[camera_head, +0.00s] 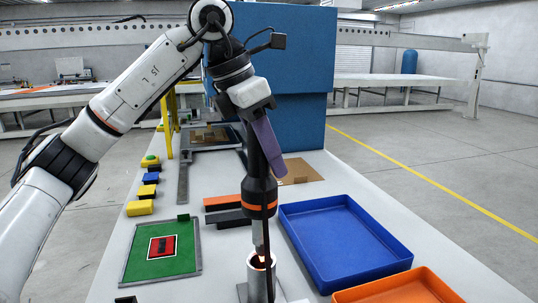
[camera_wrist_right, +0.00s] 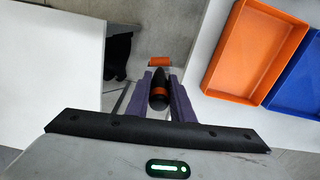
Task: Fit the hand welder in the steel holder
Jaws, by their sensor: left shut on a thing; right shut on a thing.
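The black hand welder (camera_head: 259,190), with an orange band and a grey nozzle, is upright in the head view. My left gripper (camera_head: 264,160) is shut on its upper part. One purple finger shows; the other is hidden. The steel holder (camera_head: 254,284) is a short upright tube below the welder. The nozzle's lower end is at the holder's mouth, with an orange glow there; I cannot tell how deep it sits. In the right wrist view, my right gripper (camera_wrist_right: 158,96) is shut on a black piece with an orange band (camera_wrist_right: 158,88).
A blue tray (camera_head: 396,264) and an orange tray (camera_head: 352,296) lie right of the holder. A green pad (camera_head: 136,265) with a red square is to its left. Orange and dark bars (camera_head: 222,202) lie behind. Yellow and blue blocks line the table's left edge.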

